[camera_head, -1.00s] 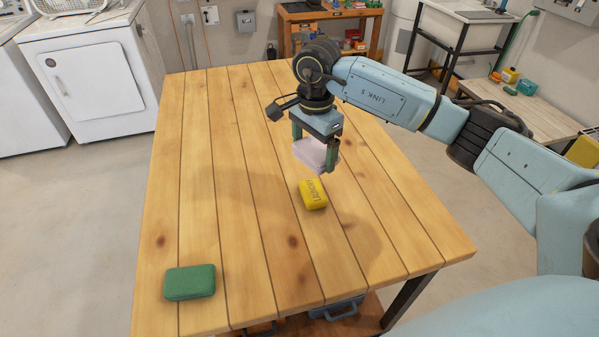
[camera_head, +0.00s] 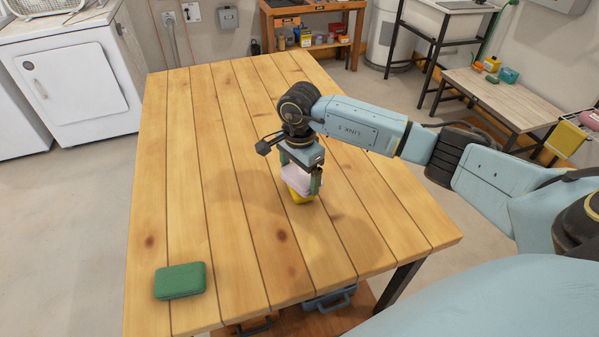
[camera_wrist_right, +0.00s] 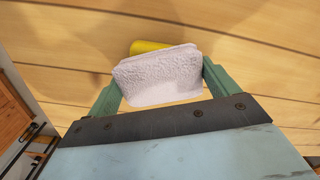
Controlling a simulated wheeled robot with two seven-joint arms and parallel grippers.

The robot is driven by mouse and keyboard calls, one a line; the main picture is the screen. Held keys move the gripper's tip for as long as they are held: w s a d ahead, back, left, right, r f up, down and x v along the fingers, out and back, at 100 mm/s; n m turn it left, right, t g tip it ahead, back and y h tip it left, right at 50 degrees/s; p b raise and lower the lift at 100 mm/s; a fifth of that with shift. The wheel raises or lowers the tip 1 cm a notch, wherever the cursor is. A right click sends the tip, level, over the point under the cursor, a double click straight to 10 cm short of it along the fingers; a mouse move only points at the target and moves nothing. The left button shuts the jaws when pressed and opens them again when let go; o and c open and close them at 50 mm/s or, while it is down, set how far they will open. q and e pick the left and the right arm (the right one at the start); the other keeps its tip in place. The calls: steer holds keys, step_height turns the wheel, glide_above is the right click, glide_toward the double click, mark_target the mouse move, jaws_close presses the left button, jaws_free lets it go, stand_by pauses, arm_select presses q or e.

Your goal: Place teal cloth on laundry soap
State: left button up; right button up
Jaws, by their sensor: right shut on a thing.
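My right gripper (camera_head: 299,176) is shut on a pale pinkish-white, rough-textured block (camera_head: 294,174), like a folded cloth, not teal. The block shows between both fingers in the right wrist view (camera_wrist_right: 160,77). The yellow laundry soap (camera_head: 298,196) lies on the table right below it, mostly hidden by the block; a strip of it shows behind the block in the right wrist view (camera_wrist_right: 148,47). I cannot tell whether block and soap touch. A green rounded block (camera_head: 180,281), perhaps the teal cloth, lies at the table's near left. My left gripper is not in view.
The plank table (camera_head: 215,180) is otherwise bare, with wide free room left of and behind the soap. A white washer or dryer (camera_head: 75,80) stands at the back left. A low bench (camera_head: 505,95) with small items stands at the right.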

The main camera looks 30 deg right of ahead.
mark_target(300, 173)
steer(key=shift+f, duration=0.2)
steer(key=o, duration=0.8)
steer(key=shift+r, duration=0.1)
steer(key=shift+c, duration=0.2)
step_height(300, 173, up, 12)
steer(key=shift+r, duration=0.15)
